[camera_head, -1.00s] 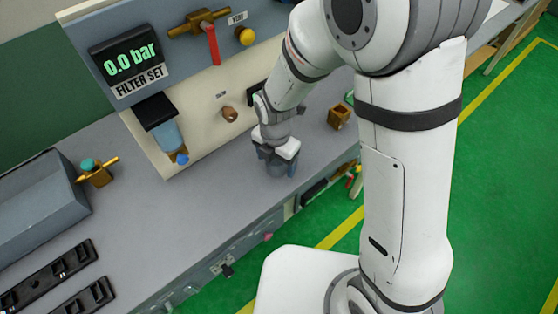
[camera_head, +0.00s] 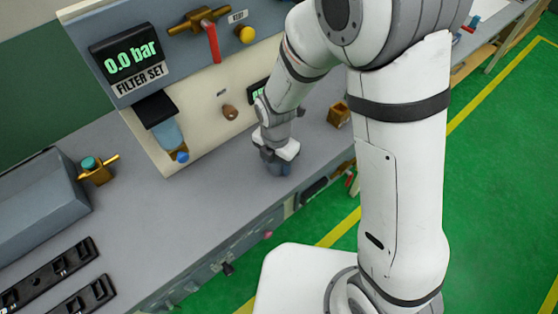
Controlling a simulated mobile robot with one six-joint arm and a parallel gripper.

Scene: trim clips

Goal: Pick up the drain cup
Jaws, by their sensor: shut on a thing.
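My gripper (camera_head: 275,160) is low over the grey bench, in front of the filter panel, pointing down. It is shut on the drain cup (camera_head: 279,170), a small blue-grey shape just below the white gripper body. Most of the cup is hidden by the gripper. I cannot tell whether the cup still touches the bench.
The filter panel (camera_head: 148,63) reads 0.0 bar and carries a red-handled valve (camera_head: 213,45) and a filter bowl (camera_head: 167,132). A brass block (camera_head: 339,114) stands right of my gripper. A brass valve (camera_head: 97,170) and black clip rails (camera_head: 50,275) lie left. The bench middle is clear.

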